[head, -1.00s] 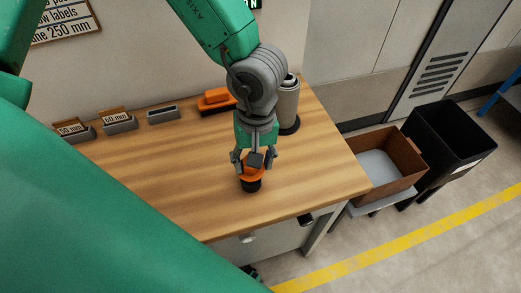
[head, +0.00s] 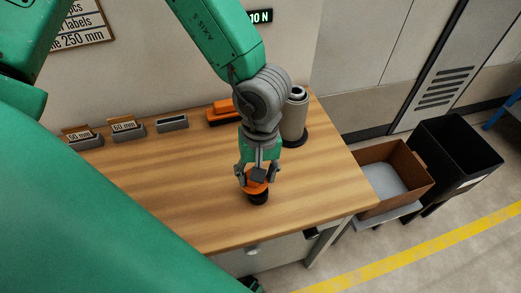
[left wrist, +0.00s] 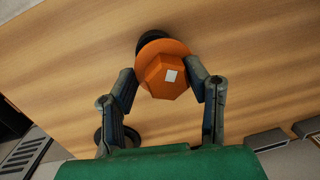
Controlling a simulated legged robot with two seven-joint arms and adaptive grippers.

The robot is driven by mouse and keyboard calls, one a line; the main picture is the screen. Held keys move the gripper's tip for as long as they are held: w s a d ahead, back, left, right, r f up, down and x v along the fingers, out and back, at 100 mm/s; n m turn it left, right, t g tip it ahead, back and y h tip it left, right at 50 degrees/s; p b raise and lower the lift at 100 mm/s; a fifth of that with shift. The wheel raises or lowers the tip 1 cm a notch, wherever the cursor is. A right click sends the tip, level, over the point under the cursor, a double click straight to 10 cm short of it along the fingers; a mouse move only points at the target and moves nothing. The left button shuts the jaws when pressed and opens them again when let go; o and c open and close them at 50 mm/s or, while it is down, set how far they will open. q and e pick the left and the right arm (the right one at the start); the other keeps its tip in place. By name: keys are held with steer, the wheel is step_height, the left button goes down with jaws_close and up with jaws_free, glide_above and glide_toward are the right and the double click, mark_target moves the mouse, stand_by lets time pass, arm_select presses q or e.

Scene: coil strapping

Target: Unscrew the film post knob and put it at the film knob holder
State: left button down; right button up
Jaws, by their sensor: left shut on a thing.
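The orange knob (left wrist: 166,72) has a round flange and a faceted head with a pale square on it. My left gripper (left wrist: 166,82) is shut on the knob's head, one finger on each side. In the head view the gripper (head: 257,176) points down with the knob (head: 256,186) low over the front of the bench. A black round piece, probably the knob holder (head: 259,199), is directly under the knob; I cannot tell whether they touch. The grey film roll (head: 293,118) stands upright on a black base behind my gripper, with no orange knob on top. My right gripper is not visible.
The wooden bench (head: 180,195) is mostly clear. Along its back are small grey label holders (head: 172,123) and an orange and black tool (head: 222,112). A brown box (head: 413,160) and a black bin (head: 470,150) stand right of the bench.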

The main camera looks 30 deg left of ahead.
arm_select(q)
steer(key=shift+a+f, duration=0.1)
steer(key=shift+f, duration=0.2)
steer(key=shift+d+f, duration=0.45)
steer(key=shift+d, duration=0.35)
steer(key=shift+a+r, duration=0.2)
steer(key=shift+a, duration=0.3)
steer(key=shift+a+r+p, duration=0.15)
steer(key=shift+r+p, duration=0.1)
steer(key=shift+p, duration=0.3)
steer(key=shift+d+r+p, duration=0.45)
steer(key=shift+r+p, duration=0.25)
steer(key=shift+p, duration=0.25)
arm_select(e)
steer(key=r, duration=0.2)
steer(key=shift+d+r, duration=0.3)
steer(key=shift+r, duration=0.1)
arm_select(q)
steer(key=shift+a+f, duration=0.1)
steer(key=shift+a, duration=0.2)
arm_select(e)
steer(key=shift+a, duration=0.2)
arm_select(q)
steer(key=shift+d, duration=0.15)
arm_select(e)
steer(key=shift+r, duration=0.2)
